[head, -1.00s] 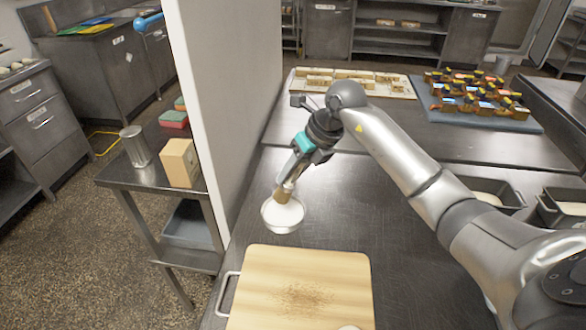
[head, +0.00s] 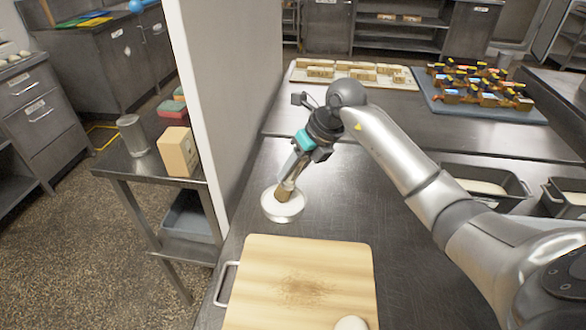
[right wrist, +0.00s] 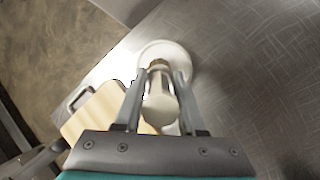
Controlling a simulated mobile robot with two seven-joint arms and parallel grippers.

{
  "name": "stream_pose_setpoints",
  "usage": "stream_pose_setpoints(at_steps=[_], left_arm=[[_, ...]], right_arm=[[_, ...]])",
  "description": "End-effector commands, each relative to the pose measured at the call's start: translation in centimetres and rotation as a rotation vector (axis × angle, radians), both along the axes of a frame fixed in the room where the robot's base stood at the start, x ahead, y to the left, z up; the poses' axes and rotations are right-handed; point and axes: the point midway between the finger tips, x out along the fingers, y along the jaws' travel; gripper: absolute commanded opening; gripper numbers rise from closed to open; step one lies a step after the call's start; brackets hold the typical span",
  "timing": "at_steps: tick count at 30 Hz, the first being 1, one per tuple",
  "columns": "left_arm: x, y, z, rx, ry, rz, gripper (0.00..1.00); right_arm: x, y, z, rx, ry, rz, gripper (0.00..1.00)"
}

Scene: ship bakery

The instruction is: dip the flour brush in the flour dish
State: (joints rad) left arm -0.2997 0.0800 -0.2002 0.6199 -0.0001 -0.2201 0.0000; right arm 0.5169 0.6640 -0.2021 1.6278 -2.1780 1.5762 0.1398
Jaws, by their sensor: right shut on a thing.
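The flour dish (head: 283,211) is a small round bowl with white flour, standing on the steel counter behind the cutting board; it also shows in the right wrist view (right wrist: 183,56). My right gripper (head: 294,178) is shut on the flour brush (head: 284,191), holding it tilted above the dish. In the right wrist view the brush's pale handle (right wrist: 160,105) sits between the two fingers and hides part of the dish. My left gripper is not in view.
A wooden cutting board (head: 350,262) with brown specks lies in front of the dish, a pale dough ball (head: 351,323) at its near edge. A white partition (head: 222,90) rises on the left.

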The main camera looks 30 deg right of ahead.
Motion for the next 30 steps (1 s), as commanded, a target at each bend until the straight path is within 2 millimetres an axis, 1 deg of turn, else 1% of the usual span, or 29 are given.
stream_pose_setpoints(at_steps=[30], left_arm=[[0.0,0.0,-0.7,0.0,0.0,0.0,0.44]], right_arm=[[0.0,0.0,-1.1,0.0,0.0,0.0,0.0]])
